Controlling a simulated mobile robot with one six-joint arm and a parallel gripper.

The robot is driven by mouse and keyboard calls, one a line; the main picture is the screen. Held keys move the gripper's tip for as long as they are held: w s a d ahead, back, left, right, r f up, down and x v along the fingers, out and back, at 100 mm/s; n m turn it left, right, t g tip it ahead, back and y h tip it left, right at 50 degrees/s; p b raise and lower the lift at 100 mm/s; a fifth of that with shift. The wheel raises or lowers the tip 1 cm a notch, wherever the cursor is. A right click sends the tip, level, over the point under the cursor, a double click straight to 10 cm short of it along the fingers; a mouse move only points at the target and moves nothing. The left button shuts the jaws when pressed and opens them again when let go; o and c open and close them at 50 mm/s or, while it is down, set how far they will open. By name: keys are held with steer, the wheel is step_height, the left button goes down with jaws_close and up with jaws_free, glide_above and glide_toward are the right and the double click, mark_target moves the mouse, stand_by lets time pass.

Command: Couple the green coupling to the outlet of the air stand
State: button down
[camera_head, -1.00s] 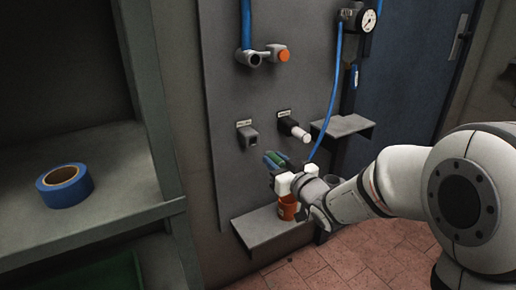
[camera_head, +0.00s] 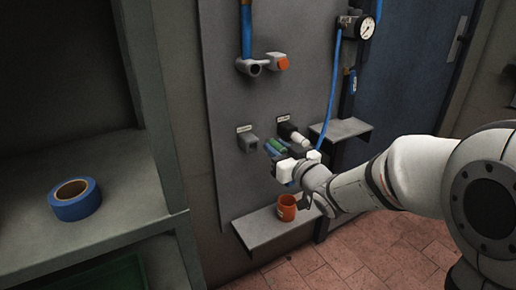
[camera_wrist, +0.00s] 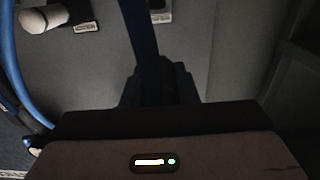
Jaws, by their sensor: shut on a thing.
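My gripper (camera_head: 277,149) is shut on the green coupling (camera_head: 278,145), of which a small green part shows between blue and dark finger parts in the head view. It is just below two stubs on the grey panel: a grey square one (camera_head: 251,143) and a dark one with a white cylinder end (camera_head: 298,138). I cannot tell which stub is the outlet, as their labels are unreadable. The white cylinder also shows at the upper left of the wrist view (camera_wrist: 42,19). In the wrist view the coupling's front is hidden and the finger area is dark.
A blue hose (camera_head: 334,92) hangs from the gauge (camera_head: 366,27) towards my gripper. An orange mug (camera_head: 286,208) stands on the lower ledge (camera_head: 262,233). A pipe with an orange knob (camera_head: 281,62) is above. Blue tape (camera_head: 75,199) lies on the left shelf.

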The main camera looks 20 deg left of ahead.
mark_target(277, 143)
step_height(277, 143, up, 18)
steer(key=p, duration=1.2)
steer(key=shift+f, duration=0.15)
steer(key=shift+a, duration=0.1)
stand_by(0.4)
steer(key=shift+x, duration=2.4)
steer(key=shift+b+x, duration=0.4)
steer(key=shift+x, duration=1.1)
stand_by(0.6)
steer(key=c, duration=1.3)
jaws_free()
steer(key=shift+w, duration=0.1)
steer(key=shift+c, duration=0.2)
steer(key=shift+o, duration=1.4)
steer(key=shift+f, duration=0.1)
